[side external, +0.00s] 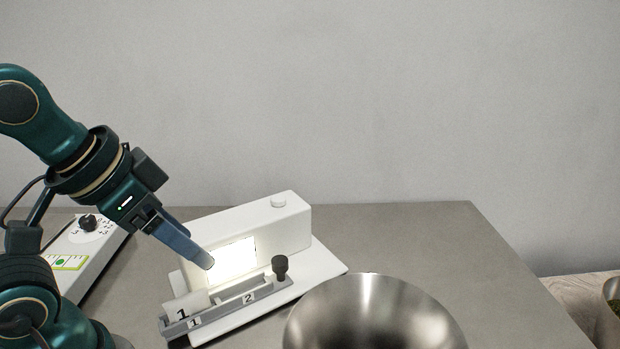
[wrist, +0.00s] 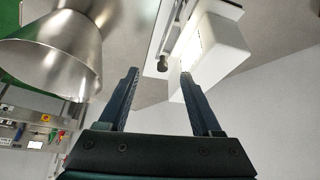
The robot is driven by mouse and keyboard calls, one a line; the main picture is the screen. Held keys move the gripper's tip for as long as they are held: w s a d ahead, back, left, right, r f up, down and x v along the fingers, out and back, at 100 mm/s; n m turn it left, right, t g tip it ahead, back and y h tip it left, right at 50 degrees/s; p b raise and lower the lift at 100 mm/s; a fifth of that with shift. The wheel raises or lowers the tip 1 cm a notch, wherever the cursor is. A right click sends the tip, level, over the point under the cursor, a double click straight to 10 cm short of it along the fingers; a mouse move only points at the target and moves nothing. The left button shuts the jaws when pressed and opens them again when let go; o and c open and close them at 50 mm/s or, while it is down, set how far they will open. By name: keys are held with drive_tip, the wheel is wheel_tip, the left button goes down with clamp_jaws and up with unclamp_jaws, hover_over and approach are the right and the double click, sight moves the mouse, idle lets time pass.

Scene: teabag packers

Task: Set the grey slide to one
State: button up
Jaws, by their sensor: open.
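The grey slide (side external: 222,311) runs along the front of a white device (side external: 290,222) with a bright lit window. It carries a label 1 toward its left end and a label 2 toward its right. A dark knob (side external: 280,266) stands upright at the right end, just past the 2. The knob also shows in the wrist view (wrist: 162,65), between the fingertips in the picture. My gripper (side external: 207,262) is open and empty, in front of the lit window and left of the knob. In the wrist view its two fingers (wrist: 160,73) are spread apart. I see no contact with the knob.
A large steel bowl (side external: 375,315) stands close right of the device. A white box with a dial (side external: 88,223) sits at the left, behind my arm. The table (side external: 440,240) is clear behind the bowl. Its right edge drops off at the right.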

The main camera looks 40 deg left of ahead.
drive_tip(key=w+r+m+g, duration=0.1)
drive_tip(key=w+r, duration=0.1)
drive_tip(key=w, duration=0.3)
drive_tip(key=m+g, duration=0.1)
drive_tip(key=g, duration=0.3)
hover_over(280, 259)
drive_tip(key=f, duration=0.6)
drive_tip(key=shift+s+d, duration=0.1)
drive_tip(key=shift+s, duration=0.15)
drive_tip(key=f, duration=0.3)
drive_tip(key=shift+w+f+g, duration=0.25)
drive_tip(key=shift+w+g, duration=0.05)
drive_tip(key=shift+s+f, duration=0.1)
drive_tip(key=shift+f, duration=2.65)
drive_tip(key=shift+c, duration=0.3)
clamp_jaws()
